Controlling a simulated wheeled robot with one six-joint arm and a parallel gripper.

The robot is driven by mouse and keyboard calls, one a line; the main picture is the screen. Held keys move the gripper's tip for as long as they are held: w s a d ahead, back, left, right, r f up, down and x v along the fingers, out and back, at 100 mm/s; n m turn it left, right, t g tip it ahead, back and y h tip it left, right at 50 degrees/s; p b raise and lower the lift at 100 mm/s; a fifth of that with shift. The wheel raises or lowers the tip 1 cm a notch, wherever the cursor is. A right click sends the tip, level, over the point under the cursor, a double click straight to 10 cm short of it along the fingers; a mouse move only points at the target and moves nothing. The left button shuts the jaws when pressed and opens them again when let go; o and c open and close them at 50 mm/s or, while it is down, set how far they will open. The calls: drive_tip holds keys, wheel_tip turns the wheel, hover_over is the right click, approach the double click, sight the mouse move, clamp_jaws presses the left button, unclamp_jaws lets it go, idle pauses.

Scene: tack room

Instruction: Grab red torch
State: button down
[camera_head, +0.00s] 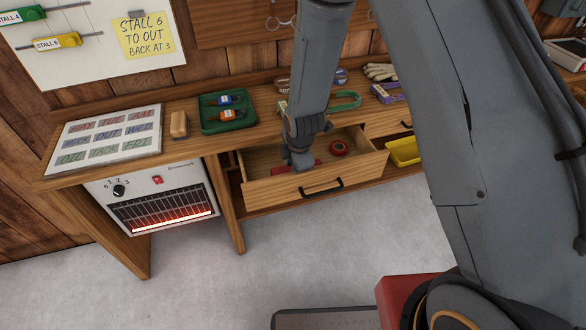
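A red, elongated object (311,164), which looks like the red torch, lies in the open wooden drawer (262,189) under the bench. My gripper (298,164) reaches down into the drawer, over the middle of this object. The gripper hides part of it, and red shows on both sides. The fingertips are too small and hidden to tell whether they are open or shut, or touching it. A round red roll (339,148) lies in the drawer to the right, apart from the gripper.
The drawer front has a black handle (321,189). On the bench stand a green tray (228,122) with small items, a tan block (179,125), a green looped item (345,101) and gloves (380,72). A glowing heater (155,199) stands below left. A yellow bin (404,152) is right.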

drive_tip(key=shift+r, duration=0.1)
drive_tip(key=shift+s+r, duration=0.15)
drive_tip(key=shift+r, duration=0.2)
wheel_tip(320, 180, up, 4)
drive_tip(key=shift+s+f+p, duration=0.1)
drive_tip(key=shift+f+p, duration=0.1)
drive_tip(key=shift+p, duration=0.25)
wheel_tip(320, 180, up, 7)
drive_tip(key=p, duration=1.1)
drive_tip(key=s+d+b, duration=0.1)
drive_tip(key=s+d, duration=0.1)
drive_tip(key=s, duration=0.7)
drive_tip(key=s+d+b, duration=0.1)
drive_tip(key=s+d, duration=0.2)
drive_tip(key=s, duration=0.6)
drive_tip(key=shift+s+d+b, duration=0.25)
drive_tip(key=shift+s+b, duration=0.05)
